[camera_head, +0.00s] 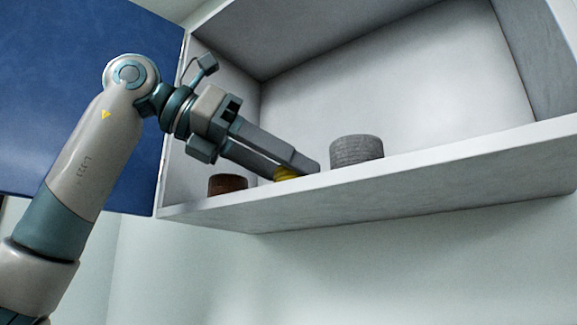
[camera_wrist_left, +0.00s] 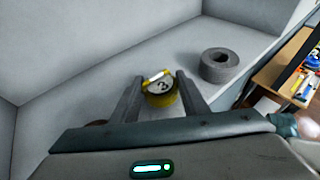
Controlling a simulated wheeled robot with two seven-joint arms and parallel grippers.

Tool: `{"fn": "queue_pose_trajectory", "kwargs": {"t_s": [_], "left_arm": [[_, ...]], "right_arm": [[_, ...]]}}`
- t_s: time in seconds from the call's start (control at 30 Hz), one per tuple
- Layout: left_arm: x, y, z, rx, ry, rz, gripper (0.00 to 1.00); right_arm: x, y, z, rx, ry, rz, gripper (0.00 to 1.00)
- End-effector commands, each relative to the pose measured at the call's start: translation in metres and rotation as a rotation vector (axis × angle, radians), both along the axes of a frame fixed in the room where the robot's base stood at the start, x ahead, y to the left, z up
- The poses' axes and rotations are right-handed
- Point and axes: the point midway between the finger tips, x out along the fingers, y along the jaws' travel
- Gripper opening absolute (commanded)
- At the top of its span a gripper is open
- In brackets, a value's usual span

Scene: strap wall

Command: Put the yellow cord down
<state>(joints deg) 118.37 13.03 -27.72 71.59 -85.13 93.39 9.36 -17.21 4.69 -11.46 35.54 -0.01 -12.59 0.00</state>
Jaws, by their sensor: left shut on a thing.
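The yellow cord (camera_head: 288,173) is a short round coil in the open wall cabinet. In the left wrist view the yellow cord (camera_wrist_left: 163,99) shows a pale top marked "3" and a yellow and white strip at its far side. My left gripper (camera_head: 305,170) reaches into the cabinet from the left and is shut on the cord. In the wrist view its two fingers (camera_wrist_left: 160,88) stand on either side of the coil. The cord is at shelf level, but I cannot tell whether it touches the shelf. My right gripper is not in view.
A grey coil (camera_head: 357,150) stands on the shelf (camera_head: 450,150) to the right of the cord. A dark brown coil (camera_head: 227,185) stands to its left, near the front edge. The blue door (camera_head: 60,110) is open at left. The shelf right of the grey coil is clear.

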Motion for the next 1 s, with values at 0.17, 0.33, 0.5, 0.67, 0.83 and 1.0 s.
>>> {"fn": "queue_pose_trajectory", "kwargs": {"t_s": [0.17,0.33,0.5,0.67,0.83,1.0], "left_arm": [[0.0,0.0,0.0,-0.001,0.0,0.0,0.14],[0.0,0.0,-0.004,0.0,0.0,0.001,0.14],[0.0,0.0,-0.003,0.0,0.0,0.0,0.59],[0.0,0.0,-0.003,0.0,0.0,0.0,0.59],[0.0,0.0,0.001,0.0,-0.001,0.0,0.59],[-0.004,0.01,0.004,0.0,-0.002,0.002,0.59]], "right_arm": [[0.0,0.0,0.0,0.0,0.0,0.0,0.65],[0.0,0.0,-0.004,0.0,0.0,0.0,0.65],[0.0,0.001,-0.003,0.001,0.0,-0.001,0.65],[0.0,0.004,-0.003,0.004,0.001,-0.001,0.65],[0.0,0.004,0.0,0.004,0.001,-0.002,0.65],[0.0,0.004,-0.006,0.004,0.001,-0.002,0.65]]}}
